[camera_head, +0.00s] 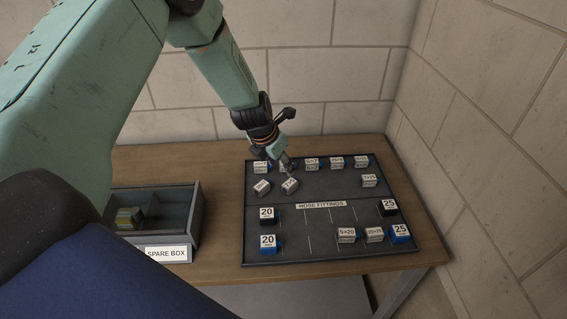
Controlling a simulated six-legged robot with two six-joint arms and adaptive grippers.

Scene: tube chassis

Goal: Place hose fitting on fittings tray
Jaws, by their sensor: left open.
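The fittings tray (278,215) is a dark board with a "HOSE FITTINGS" label, lying on the wooden table. Several small white-labelled hose fittings stand along its back edge, such as one at the back right (361,161). One tilted fitting (289,186) lies just below my left gripper (288,168), and another (262,187) lies to its left. My left gripper is open above the back left part of the tray, and its fingertips are small and dark. I cannot tell whether they touch a fitting. My right gripper is not in view.
A grey spare box (193,222) stands left of the tray with a yellowish piece (128,217) inside. Blocks marked 20 (267,241) and 25 (400,232) stand on the tray's front half, with fittings between them. Brick walls close off the back and right.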

